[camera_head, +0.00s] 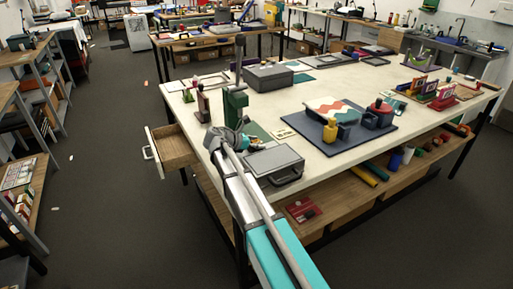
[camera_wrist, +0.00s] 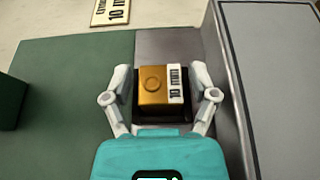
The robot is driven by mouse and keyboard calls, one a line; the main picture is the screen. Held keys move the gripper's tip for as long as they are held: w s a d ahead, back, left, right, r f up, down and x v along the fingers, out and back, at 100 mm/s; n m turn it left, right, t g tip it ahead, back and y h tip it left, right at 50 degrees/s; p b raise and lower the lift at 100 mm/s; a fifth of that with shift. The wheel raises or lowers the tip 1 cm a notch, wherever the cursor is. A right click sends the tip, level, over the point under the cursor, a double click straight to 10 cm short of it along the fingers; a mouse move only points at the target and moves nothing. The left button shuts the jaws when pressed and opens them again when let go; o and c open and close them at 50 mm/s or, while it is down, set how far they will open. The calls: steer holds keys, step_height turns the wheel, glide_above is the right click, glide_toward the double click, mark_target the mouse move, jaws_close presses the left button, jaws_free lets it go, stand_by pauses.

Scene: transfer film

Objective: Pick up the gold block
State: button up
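In the head view, my arm reaches over the table's near left part; the block cannot be made out there.
A grey case (camera_head: 274,165) lies close to the right of my gripper; its edge also shows in the wrist view (camera_wrist: 278,85). A green surface (camera_wrist: 75,95) is to the left. A green stand (camera_head: 235,105) rises behind. A drawer (camera_head: 172,148) hangs open at the table's left.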

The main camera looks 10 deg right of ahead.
jaws_close()
steer(key=shift+r, duration=0.2)
step_height(320, 180, up, 2)
steer(key=p, duration=0.2)
steer(key=shift+r+p, duration=0.1)
steer(key=shift+p, duration=0.2)
steer(key=s+r+p, duration=1)
steer(key=s, duration=0.4)
steer(key=shift+d+r, duration=0.25)
steer(key=shift+d, duration=0.05)
